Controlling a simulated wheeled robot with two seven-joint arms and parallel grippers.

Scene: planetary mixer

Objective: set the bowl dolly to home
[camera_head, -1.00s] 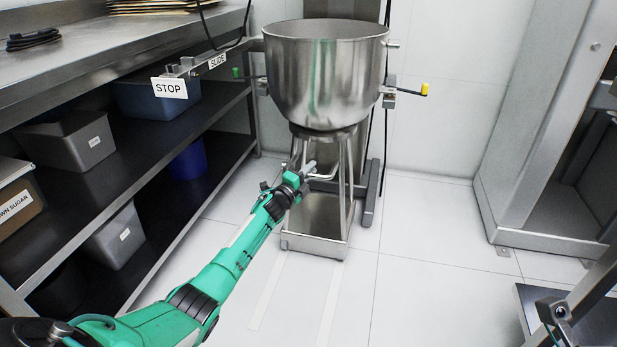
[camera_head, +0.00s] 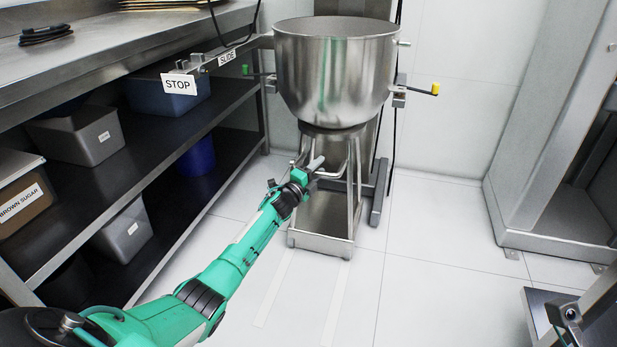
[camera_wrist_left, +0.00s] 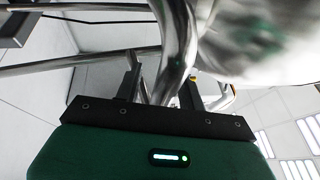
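The bowl dolly (camera_head: 320,243) is a steel frame with a low box-like base, standing on the floor under the big steel mixer bowl (camera_head: 335,75). A bent tube handle sticks out from its front left. My left gripper (camera_head: 312,172) reaches this handle from the front left. In the left wrist view, the two dark fingers (camera_wrist_left: 162,88) stand apart, with a shiny bent tube (camera_wrist_left: 172,65) passing between them. A gap seems to show at the left finger; contact is hard to judge. The bowl fills the upper right there. My right gripper is not in view.
Two pale strips (camera_head: 275,288) run along the floor in front of the dolly. Shelves with bins (camera_head: 80,135) line the left side. A steel cabinet (camera_head: 560,130) stands right. The floor between is clear.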

